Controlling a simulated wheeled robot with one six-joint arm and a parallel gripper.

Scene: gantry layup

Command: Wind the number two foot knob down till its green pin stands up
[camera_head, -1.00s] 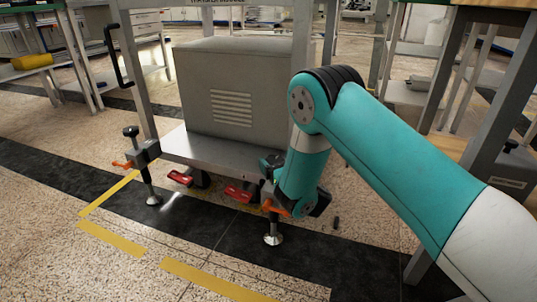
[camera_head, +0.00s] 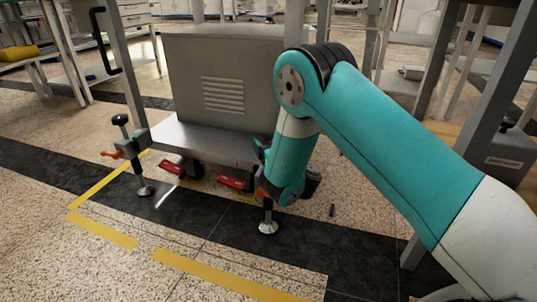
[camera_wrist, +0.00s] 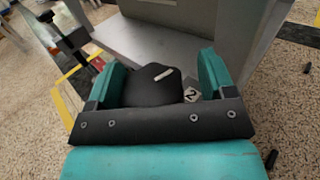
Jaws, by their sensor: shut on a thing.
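The number two foot knob (camera_wrist: 155,84) is black with a white index mark on top, which lies tilted in the wrist view. A white tag with a 2 (camera_wrist: 192,94) is beside it. My gripper (camera_wrist: 162,72) has its two teal fingers on either side of the knob and is shut on it. In the head view my gripper (camera_head: 262,160) is at the cabinet's right front corner and hides the knob. The foot's metal pad (camera_head: 268,227) shows on the floor below. I see no green pin; that part of the foot is hidden.
Another foot, with a black knob (camera_head: 120,120) and an orange lever (camera_head: 108,154), stands at the left corner. Red pedals (camera_head: 232,182) sit low under the grey cabinet (camera_head: 225,85). Yellow tape (camera_head: 225,275) marks the floor. A table leg (camera_head: 500,110) stands at right.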

